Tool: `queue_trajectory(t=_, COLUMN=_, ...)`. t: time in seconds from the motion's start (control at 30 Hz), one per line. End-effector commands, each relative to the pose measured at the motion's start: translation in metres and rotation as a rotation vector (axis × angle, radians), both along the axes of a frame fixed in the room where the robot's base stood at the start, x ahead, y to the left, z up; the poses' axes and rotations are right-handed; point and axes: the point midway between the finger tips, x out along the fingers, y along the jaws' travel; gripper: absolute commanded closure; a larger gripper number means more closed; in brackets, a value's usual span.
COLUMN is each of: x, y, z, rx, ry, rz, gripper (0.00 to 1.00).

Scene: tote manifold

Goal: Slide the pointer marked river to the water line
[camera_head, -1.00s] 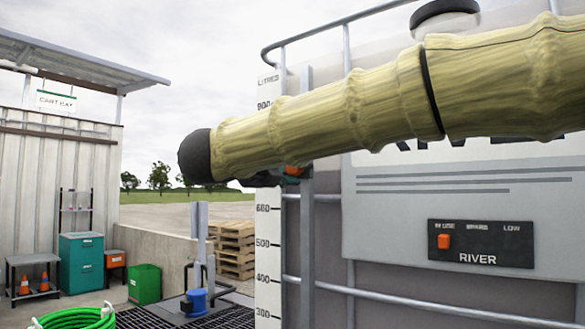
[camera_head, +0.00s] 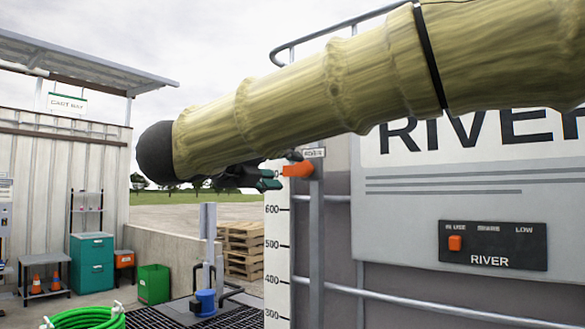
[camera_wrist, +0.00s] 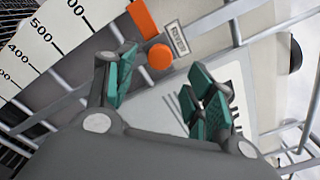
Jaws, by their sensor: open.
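The orange pointer (camera_head: 298,169) sits on the upright rail beside the white scale (camera_head: 277,235), above the 600 mark, with a small name plate (camera_head: 313,153) at its upper right. In the wrist view the pointer's orange tab (camera_wrist: 145,18), round orange knob (camera_wrist: 160,57) and plate (camera_wrist: 177,37) show beyond the fingers. My gripper (camera_head: 264,181) has green pads and is just left of the pointer. In the wrist view my gripper (camera_wrist: 165,78) is open and empty, with the knob ahead of the gap. I cannot make out a clear water line on the tank (camera_head: 337,235).
Grey rail bars (camera_head: 440,304) cage the tank. A black RIVER panel (camera_head: 493,245) with an orange switch is at the right. A green hose coil (camera_head: 85,318), blue pump (camera_head: 205,301) and pallets (camera_head: 243,250) stand at lower left. My sleeved arm hides the scale's top.

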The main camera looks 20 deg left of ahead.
Motion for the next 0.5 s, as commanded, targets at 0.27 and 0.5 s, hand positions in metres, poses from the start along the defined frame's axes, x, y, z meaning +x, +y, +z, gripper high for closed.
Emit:
queue_trajectory(t=0.27, x=-0.033, y=0.012, z=0.000, rx=0.000, ry=0.000, rz=0.000, gripper=0.46)
queue_trajectory(t=0.5, x=-0.041, y=0.014, z=0.000, rx=0.001, ry=0.000, rz=-0.002, gripper=0.46)
